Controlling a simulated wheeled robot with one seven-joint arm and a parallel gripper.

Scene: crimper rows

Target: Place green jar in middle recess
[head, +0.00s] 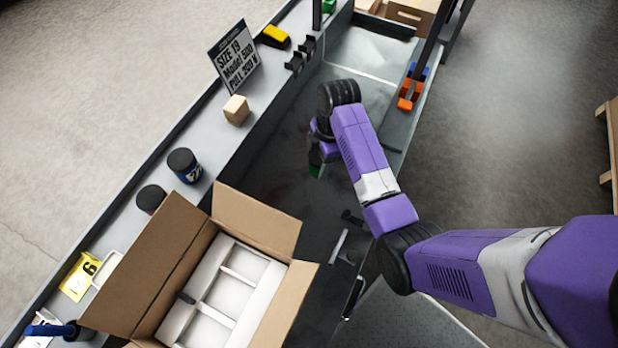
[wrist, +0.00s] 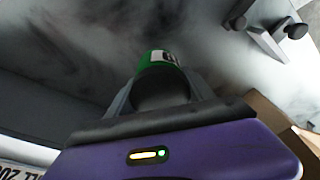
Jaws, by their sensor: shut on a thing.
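The green jar (wrist: 160,62) is between the fingers of my gripper (wrist: 160,95) in the wrist view, with a pale label and a dark end. My gripper (head: 316,160) is shut on the jar over the dark work surface. The open cardboard box (head: 270,222) stands at lower middle, to the lower left of my gripper. Its white insert (head: 258,262) has several recesses in a row, including a middle recess (head: 229,294). A dark object lies at the insert's left edge.
A blue-labelled jar (head: 185,166) and another dark-lidded jar (head: 151,199) stand on the left ledge. A wooden block (head: 236,110), a sign (head: 234,58) and a yellow item (head: 275,37) are farther along it. The box's raised flaps border its opening.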

